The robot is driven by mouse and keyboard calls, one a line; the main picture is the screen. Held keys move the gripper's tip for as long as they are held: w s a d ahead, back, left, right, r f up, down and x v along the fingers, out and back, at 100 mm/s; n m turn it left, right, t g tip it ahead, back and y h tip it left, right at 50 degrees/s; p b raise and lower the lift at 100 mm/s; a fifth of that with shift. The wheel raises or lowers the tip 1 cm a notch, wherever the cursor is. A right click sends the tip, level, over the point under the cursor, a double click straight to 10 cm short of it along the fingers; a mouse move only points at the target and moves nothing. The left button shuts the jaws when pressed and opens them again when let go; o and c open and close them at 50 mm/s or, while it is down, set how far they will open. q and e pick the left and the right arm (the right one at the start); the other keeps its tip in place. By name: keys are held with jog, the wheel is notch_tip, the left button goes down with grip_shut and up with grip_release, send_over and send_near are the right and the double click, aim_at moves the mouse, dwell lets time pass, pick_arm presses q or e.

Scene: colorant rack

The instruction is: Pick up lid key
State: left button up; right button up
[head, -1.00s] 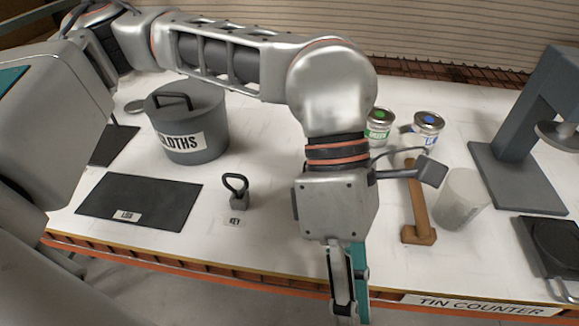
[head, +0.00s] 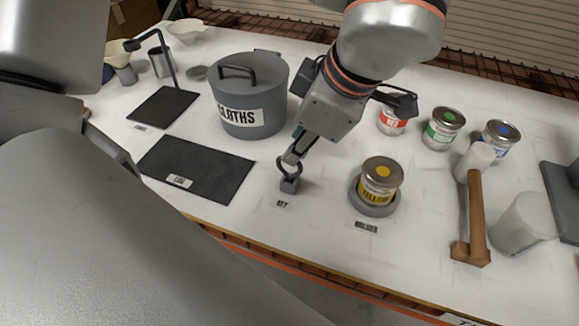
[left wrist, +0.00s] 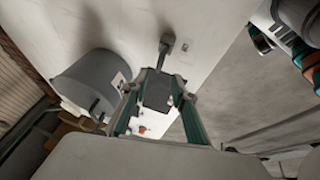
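The lid key (head: 289,178) stands on the white table, a grey block with a dark ring handle on top. A small "KEY" label lies in front of it. My left gripper (head: 294,156) points down at the ring from above. In the left wrist view the gripper (left wrist: 159,76) has its two teal-sided fingers spread apart. The lid key (left wrist: 167,40) shows just beyond the fingertips, roughly in line with the gap. Whether the ring is between the tips is hard to tell. My right gripper is not in view.
The grey "CLOTHS" bin (head: 250,95) stands behind and left of the key. A black mat (head: 215,170) lies left of it. A yellow-labelled tin (head: 380,181) sits on a round holder at right. A mallet (head: 474,205) lies further right.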

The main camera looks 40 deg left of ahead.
pick_arm(q)
jog(key=x, duration=0.5)
jog(key=shift+w+f, duration=0.1)
jog(key=shift+w, duration=0.1)
jog(key=shift+d, duration=0.1)
grip_shut()
notch_tip(320, 180, up, 20)
jog(key=p, duration=0.2)
jog(key=shift+p, duration=0.35)
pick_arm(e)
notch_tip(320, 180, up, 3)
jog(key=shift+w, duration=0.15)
pick_arm(q)
jog(key=shift+f, duration=0.1)
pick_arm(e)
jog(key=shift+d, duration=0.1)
